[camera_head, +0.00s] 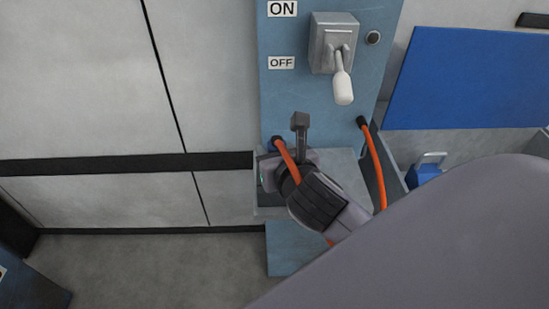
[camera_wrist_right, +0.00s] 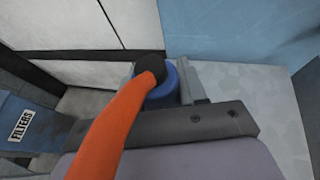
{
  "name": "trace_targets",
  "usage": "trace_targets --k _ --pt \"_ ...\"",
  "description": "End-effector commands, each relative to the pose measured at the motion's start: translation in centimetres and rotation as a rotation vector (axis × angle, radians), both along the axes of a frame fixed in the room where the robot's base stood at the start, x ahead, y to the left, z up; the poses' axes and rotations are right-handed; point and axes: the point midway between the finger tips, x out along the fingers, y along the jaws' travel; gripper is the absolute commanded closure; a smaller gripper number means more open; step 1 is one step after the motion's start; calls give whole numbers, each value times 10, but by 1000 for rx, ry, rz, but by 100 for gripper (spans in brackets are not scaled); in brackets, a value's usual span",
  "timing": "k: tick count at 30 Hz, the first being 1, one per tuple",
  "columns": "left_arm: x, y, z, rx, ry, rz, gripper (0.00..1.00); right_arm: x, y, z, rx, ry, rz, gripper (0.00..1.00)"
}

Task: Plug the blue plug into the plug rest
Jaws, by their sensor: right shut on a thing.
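In the right wrist view the blue plug (camera_wrist_right: 163,92) has a black cable collar on top and the orange cable (camera_wrist_right: 118,128) bends toward the camera. My right gripper (camera_head: 283,154) is shut on the plug, over the left part of a grey ledge (camera_head: 345,164) on the blue panel. I cannot pick out the plug rest; the gripper hides part of the ledge. My left gripper is not in view.
The blue panel (camera_head: 300,95) carries a switch with a white-handled lever (camera_head: 342,85) above the ledge. Another orange cable (camera_head: 377,165) hangs at the ledge's right. A blue item with a handle (camera_head: 425,174) sits in a grey bin.

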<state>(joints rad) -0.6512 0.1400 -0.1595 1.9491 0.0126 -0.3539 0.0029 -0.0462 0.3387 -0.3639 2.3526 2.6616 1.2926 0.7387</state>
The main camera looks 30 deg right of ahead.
Motion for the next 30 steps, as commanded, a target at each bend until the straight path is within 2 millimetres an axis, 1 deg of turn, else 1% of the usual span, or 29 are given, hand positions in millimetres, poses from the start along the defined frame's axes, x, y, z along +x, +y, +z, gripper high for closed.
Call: trace_targets --k 1,3,11,15,16,17,18,25,30 --pt "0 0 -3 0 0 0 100 0 0 -7 -3 -1 2 99" --pt "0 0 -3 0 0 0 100 0 0 -11 -1 -3 1 99" --pt "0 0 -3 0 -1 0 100 0 0 -11 -1 -4 1 99" --pt "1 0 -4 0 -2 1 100 0 0 -15 0 -3 1 99" --pt "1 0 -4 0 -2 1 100 0 0 -15 0 -2 1 49" --pt "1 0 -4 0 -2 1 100 0 0 -15 0 -2 1 39" --pt "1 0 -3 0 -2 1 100 0 0 -15 0 -2 1 33" --pt "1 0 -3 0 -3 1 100 0 0 -14 0 -2 1 33" --pt "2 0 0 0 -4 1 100 0 1 -9 1 -1 1 33"
